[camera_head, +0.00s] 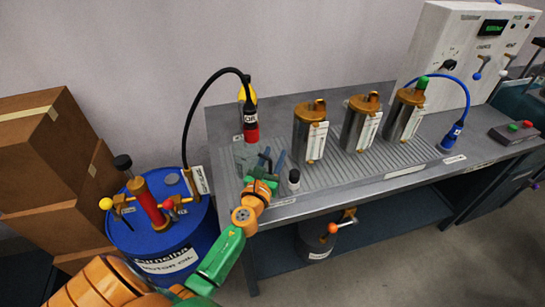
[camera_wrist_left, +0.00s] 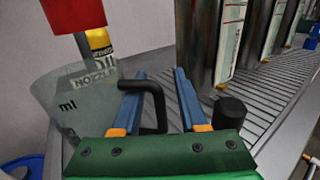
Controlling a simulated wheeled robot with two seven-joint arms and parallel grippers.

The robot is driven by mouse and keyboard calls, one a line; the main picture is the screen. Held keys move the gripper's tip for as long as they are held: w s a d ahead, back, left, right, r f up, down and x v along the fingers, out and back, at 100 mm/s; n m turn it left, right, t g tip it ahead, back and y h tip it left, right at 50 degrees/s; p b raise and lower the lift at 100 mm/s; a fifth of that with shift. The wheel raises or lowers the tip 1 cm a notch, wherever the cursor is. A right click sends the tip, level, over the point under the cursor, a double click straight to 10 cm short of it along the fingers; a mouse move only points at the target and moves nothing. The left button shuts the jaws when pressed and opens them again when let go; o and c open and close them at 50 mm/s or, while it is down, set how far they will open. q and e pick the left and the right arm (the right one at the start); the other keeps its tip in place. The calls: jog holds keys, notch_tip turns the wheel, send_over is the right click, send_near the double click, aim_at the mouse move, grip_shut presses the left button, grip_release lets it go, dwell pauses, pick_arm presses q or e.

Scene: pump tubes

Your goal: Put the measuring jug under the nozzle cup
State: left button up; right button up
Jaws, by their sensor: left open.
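The measuring jug (camera_wrist_left: 70,100) is clear, with "ml" on its side and a black handle (camera_wrist_left: 156,105). It stands on the bench at the left end, and shows faintly in the head view (camera_head: 244,157). My left gripper (camera_head: 274,158) is open, with its blue fingers on either side of the handle in the wrist view (camera_wrist_left: 160,76). I cannot tell whether they touch it. A red and yellow nozzle piece (camera_head: 250,130) on a black hose is just behind the jug; its red part also shows in the wrist view (camera_wrist_left: 75,14). A nozzle label shows behind the jug. My right gripper is not in view.
A small black-capped bottle (camera_head: 293,181) stands close to the right of my left gripper. Several metal cylinders (camera_head: 310,132) stand farther right on the ribbed bench top (camera_head: 345,170). A blue drum (camera_head: 165,245) with a pump is left of the bench, beside cardboard boxes (camera_head: 45,140).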

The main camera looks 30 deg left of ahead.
pick_arm(q)
jog(key=b+v, duration=0.1)
jog(key=v, duration=1)
jog(key=shift+s+d+r, duration=0.2)
jog(key=shift+s, duration=0.25)
